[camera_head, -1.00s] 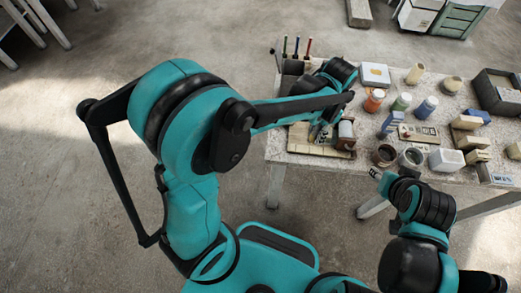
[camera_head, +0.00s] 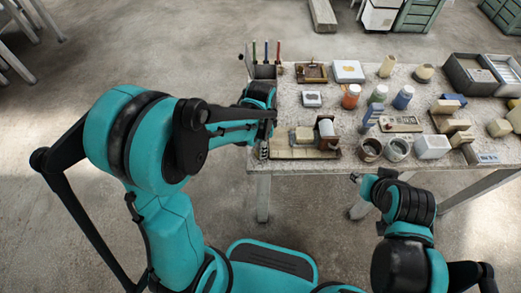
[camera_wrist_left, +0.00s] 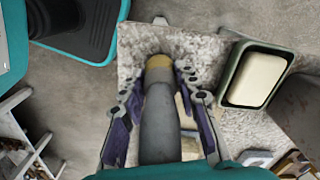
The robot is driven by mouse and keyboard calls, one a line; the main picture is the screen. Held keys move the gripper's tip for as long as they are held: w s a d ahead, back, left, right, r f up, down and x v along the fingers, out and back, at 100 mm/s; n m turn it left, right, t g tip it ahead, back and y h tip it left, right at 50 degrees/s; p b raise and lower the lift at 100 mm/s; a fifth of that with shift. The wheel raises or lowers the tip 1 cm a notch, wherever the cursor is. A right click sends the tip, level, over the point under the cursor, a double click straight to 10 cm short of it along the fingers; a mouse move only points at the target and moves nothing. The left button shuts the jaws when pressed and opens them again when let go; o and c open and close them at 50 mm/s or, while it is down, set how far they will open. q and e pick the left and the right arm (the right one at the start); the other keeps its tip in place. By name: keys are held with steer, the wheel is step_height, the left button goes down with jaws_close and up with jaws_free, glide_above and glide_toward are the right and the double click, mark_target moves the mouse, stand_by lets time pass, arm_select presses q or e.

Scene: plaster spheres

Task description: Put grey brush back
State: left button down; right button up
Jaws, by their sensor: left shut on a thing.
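My left gripper (camera_wrist_left: 159,92) is shut on the grey brush (camera_wrist_left: 160,125). In the left wrist view its thick grey handle and brass-coloured band lie between the two fingers; its bristles cannot be made out. In the head view my left wrist covers the table's left edge, and the brush is not clear there. The dark brush holder (camera_head: 264,72) stands at the back left corner, just behind my left wrist, with blue, green and red brushes upright in it. My right gripper (camera_head: 362,181) is small and partly hidden in front of the table's front edge, apart from the objects.
On the table (camera_head: 290,96) stand a wooden tray (camera_head: 311,72), a white box (camera_head: 348,71), orange, green and blue bottles (camera_head: 403,97), cups (camera_head: 370,150) and blocks. A wooden stand with a roller (camera_head: 326,130) is right of my left gripper. The left wrist view shows a green-rimmed dish (camera_wrist_left: 231,88).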

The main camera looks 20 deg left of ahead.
arm_select(q)
steer(key=shift+f, duration=0.3)
steer(key=shift+f, duration=0.2)
steer(key=c, duration=1.1)
jaws_free()
steer(key=shift+r, duration=0.15)
